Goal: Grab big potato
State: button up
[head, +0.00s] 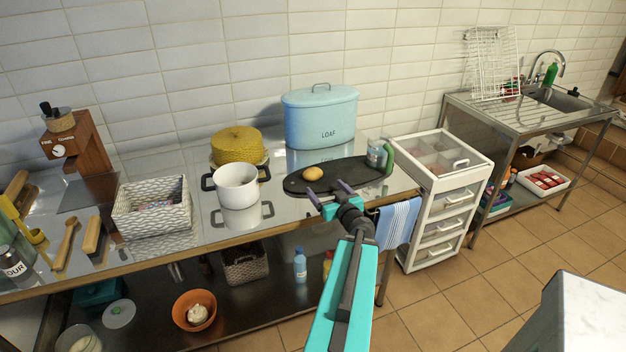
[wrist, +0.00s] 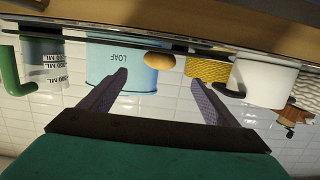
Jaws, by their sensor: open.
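The potato (head: 313,173) is tan and oval and lies on the left part of a dark oval board on the metal table. In the wrist view, which is upside down, the potato (wrist: 159,61) shows ahead, between the lines of the two fingers. My gripper (head: 329,192) is open and empty near the front edge of the board. It is apart from the potato, in front of it and a little to its right. Both purple fingers of my gripper (wrist: 158,82) show spread in the wrist view.
A white pot (head: 236,184) stands left of the board (head: 345,174). A blue loaf bin (head: 320,112) is behind it. A measuring jug (head: 376,155) and a green curved object (head: 388,158) are at the board's right end. A wicker basket (head: 128,222) is farther left.

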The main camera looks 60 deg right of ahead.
aim_at(315, 176)
jog(key=shift+b+x, duration=1.35)
jog(key=shift+b, duration=3.9)
jog(key=shift+w+d, duration=0.2)
jog(key=shift+w+d+p, duration=0.25)
jog(key=shift+w+p, duration=0.1)
jog(key=shift+w, duration=0.05)
jog(key=shift+w+d+f, duration=0.2)
jog(key=shift+w+d, duration=0.2)
jog(key=shift+w, duration=0.1)
jog(key=shift+p+x, duration=1)
jog(key=shift+x, duration=0.5)
jog(key=shift+p+x, duration=0.35)
jog(key=shift+x, duration=0.8)
